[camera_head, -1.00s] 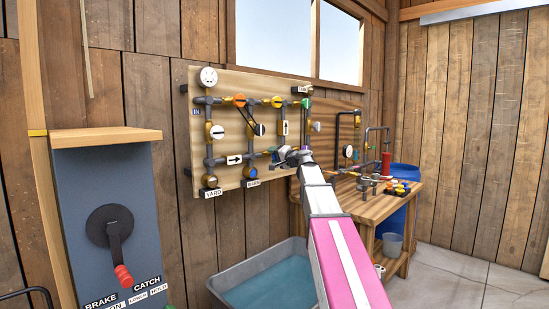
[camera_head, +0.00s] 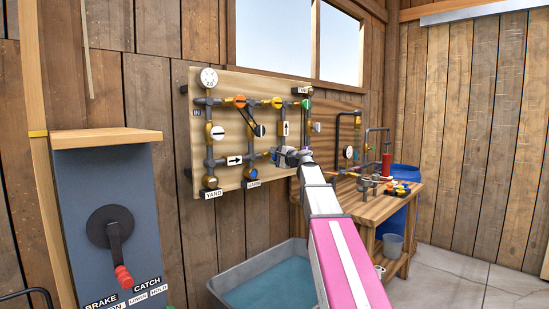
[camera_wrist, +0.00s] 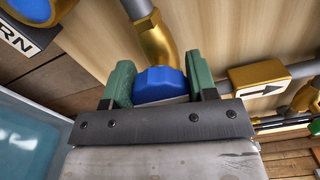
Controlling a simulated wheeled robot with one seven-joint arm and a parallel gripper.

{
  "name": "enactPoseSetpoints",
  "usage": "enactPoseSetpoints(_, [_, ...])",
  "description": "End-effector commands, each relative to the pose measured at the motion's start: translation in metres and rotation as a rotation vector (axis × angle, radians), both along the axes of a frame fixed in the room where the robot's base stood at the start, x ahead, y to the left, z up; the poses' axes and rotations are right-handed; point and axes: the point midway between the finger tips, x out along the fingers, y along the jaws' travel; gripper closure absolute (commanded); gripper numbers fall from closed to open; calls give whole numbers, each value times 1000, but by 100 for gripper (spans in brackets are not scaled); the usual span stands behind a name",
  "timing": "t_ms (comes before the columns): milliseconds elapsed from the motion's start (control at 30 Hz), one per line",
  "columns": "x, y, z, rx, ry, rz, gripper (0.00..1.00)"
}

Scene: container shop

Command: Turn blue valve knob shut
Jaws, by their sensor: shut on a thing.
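The blue valve knob (camera_wrist: 160,84) sits at the end of a brass fitting (camera_wrist: 153,40) on the pipe board in the wrist view. My gripper (camera_wrist: 157,86) is shut on it, with one green finger on each side. The dark gripper body hides the knob's lower part. In the head view my gripper (camera_head: 281,157) is at the lower middle of the board (camera_head: 232,90), and it hides the knob there.
A blue round part (camera_wrist: 35,8) with a label is at the wrist view's upper left. An arrow plate (camera_wrist: 265,88) is close on the right. A water tub (camera_head: 228,299) stands below the board; a workbench (camera_head: 345,205) stands to the right.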

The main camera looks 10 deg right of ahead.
Motion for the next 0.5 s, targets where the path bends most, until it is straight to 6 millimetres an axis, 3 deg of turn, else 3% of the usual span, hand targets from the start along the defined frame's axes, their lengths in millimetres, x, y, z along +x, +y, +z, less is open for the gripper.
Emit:
enactPoseSetpoints(467, [-1, 0, -1, 12, 10, 0, 71])
enactPoseSetpoints(500, [-1, 0, -1, 12, 10, 0, 38])
